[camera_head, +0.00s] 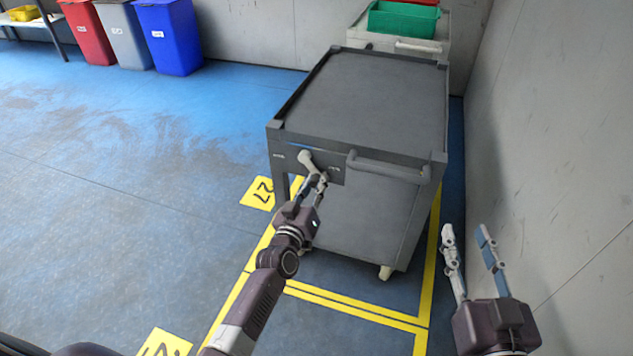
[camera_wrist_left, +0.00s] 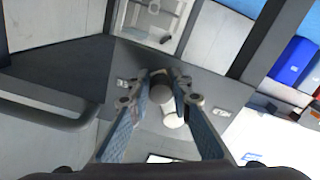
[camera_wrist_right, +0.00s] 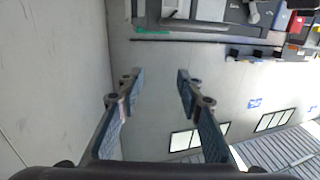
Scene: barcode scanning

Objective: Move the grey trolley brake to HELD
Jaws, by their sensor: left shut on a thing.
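The grey trolley (camera_head: 375,100) stands in front of me with a flat, empty top. Its pale brake lever (camera_head: 307,158) is on the front panel, left of the handle bar, and leans up and to the left. A small label sits on each side of it, too small to read. My left gripper (camera_head: 316,182) is shut on the lever. In the left wrist view the lever (camera_wrist_left: 161,93) shows between the fingertips, partly hidden by them. My right gripper (camera_head: 466,236) is open and empty in the air, right of the trolley, as the right wrist view (camera_wrist_right: 157,78) also shows.
The trolley's handle bar (camera_head: 388,166) is right of the lever. A light wall (camera_head: 555,130) runs close along the right. Another trolley with a green crate (camera_head: 402,18) stands behind. Red, grey and blue bins (camera_head: 168,38) are at the back left. The blue floor at left is clear.

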